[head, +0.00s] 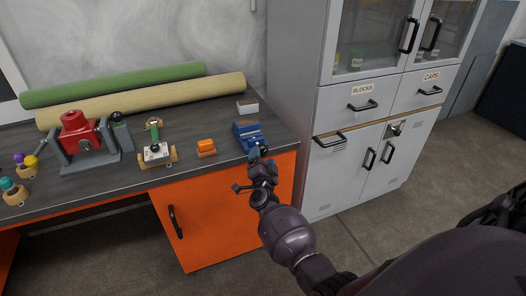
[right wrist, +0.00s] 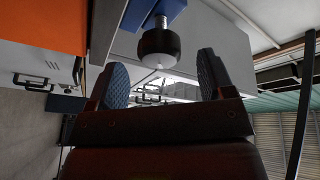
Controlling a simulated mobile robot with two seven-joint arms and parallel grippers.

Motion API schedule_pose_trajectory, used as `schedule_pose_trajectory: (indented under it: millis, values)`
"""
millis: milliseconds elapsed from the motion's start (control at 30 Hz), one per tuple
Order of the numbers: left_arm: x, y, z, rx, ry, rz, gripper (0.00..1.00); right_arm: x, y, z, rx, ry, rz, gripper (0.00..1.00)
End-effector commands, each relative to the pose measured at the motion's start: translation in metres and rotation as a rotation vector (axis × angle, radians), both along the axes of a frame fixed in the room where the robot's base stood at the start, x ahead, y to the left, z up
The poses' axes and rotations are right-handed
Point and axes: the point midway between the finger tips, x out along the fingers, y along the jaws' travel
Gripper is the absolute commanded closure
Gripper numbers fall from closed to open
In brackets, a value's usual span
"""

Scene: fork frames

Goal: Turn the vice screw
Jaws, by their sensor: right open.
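The blue vice (head: 246,130) sits at the right front corner of the workbench. In the right wrist view its screw shows as a short metal shaft with a black round knob (right wrist: 158,42) below a blue part of the vice (right wrist: 150,12). My right gripper (head: 257,160) is at the front of the vice, just past the bench edge. In the right wrist view, my right gripper (right wrist: 162,68) is open, with the knob between and slightly beyond its blue padded fingertips. I see no clear contact. In the head view the screw is largely hidden by the gripper. My left gripper is not in view.
An orange block (head: 206,147), a wooden fixture (head: 157,154) and a red machine (head: 80,131) stand left of the vice. A small box (head: 247,106) lies behind it. An orange cabinet door (head: 220,205) is below; a grey cabinet (head: 300,100) stands close on the right.

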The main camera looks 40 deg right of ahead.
Motion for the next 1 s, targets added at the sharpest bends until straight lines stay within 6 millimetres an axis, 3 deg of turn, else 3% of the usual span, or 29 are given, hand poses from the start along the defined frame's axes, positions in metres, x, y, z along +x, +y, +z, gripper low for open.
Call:
schedule_pose_trajectory:
  millis: [200,400,1000]
  values:
    - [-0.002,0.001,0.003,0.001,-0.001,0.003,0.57,-0.033,0.022,-0.005,0.003,0.0,-0.001,0.25]
    - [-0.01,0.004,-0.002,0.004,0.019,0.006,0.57,-0.051,0.034,-0.009,0.002,0.001,0.0,0.25]
    - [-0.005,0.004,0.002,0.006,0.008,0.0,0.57,-0.056,0.037,-0.011,0.001,0.001,0.0,0.25]
